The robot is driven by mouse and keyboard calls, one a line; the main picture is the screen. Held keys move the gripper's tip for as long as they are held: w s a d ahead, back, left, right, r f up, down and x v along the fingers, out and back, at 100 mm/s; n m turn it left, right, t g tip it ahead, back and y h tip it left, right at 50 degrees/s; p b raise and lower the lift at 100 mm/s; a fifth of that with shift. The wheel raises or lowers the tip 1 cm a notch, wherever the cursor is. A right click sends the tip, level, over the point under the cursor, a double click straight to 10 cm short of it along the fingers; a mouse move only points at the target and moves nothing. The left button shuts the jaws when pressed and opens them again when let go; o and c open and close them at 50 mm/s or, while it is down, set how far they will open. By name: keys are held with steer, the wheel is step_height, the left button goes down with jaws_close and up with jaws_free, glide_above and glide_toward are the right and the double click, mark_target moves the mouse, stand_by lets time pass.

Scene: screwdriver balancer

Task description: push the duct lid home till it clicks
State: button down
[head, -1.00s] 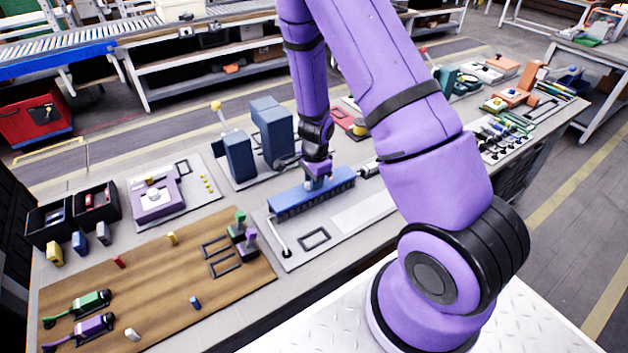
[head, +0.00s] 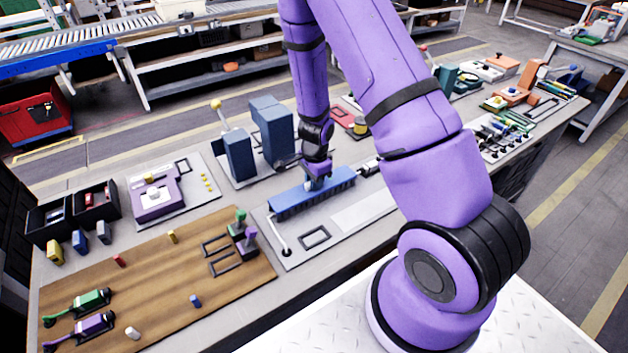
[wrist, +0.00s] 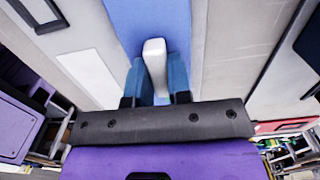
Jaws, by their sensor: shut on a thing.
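The blue duct lid (head: 290,199) lies along the comb-sided blue duct on a light grey board in the middle of the bench. A pale grip block (wrist: 154,58) stands up from the lid's flat blue top (wrist: 150,18) in the wrist view. My gripper (head: 316,186) is over the lid, pointing down, with its blue fingers (wrist: 156,82) shut on the pale block, one on each side. The fingers and arm hide part of the lid. I cannot tell whether the lid is fully seated along its length.
Two blue upright blocks (head: 271,130) stand close behind the duct. A black-framed rectangle (head: 314,237) and a white-ended rod (head: 287,251) are at the front of the board. A wooden board (head: 150,275) with small parts lies to the left.

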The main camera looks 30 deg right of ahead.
steer(key=shift+w, duration=0.1)
steer(key=c, duration=1)
jaws_free()
steer(key=r, duration=1.1)
steer(key=shift+d, duration=0.2)
